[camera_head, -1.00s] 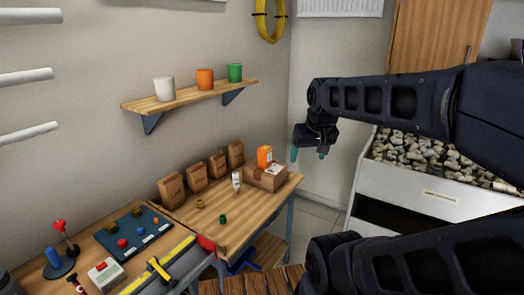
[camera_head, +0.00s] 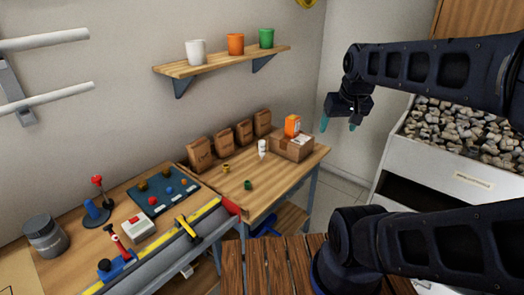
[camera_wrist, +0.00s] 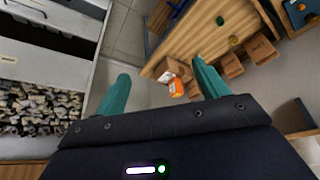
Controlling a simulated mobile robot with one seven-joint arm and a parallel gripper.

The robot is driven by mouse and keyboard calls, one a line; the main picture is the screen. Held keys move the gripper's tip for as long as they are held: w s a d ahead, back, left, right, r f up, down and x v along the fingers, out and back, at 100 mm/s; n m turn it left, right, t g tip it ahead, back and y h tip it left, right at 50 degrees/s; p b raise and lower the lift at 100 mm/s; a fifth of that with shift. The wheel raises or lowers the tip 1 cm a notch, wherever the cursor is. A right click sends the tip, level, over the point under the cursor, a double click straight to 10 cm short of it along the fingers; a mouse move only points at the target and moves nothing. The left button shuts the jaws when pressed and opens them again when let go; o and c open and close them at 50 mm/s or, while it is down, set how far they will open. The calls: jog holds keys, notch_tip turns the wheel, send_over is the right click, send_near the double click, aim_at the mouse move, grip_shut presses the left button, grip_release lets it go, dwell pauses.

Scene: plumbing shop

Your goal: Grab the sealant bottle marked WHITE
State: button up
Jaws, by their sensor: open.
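A small white bottle (camera_head: 262,148) stands on the wooden workbench beside a cardboard box (camera_head: 291,147); its label is too small to read. My gripper (camera_head: 338,125) is open and empty, with teal fingers pointing down, above and right of the box in the head view. In the wrist view the orange container (camera_wrist: 176,88) and part of the box (camera_wrist: 178,66) show between the open fingers (camera_wrist: 160,76).
Several brown paper bags (camera_head: 222,143) line the wall behind the bench. Two small fittings, one yellow (camera_head: 226,168) and one green (camera_head: 248,185), lie on the bench (camera_head: 212,183). A wall shelf (camera_head: 220,62) holds three cups. A white bin of rubble (camera_head: 465,130) stands at right.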

dwell(0.4)
jog(key=c, duration=0.3)
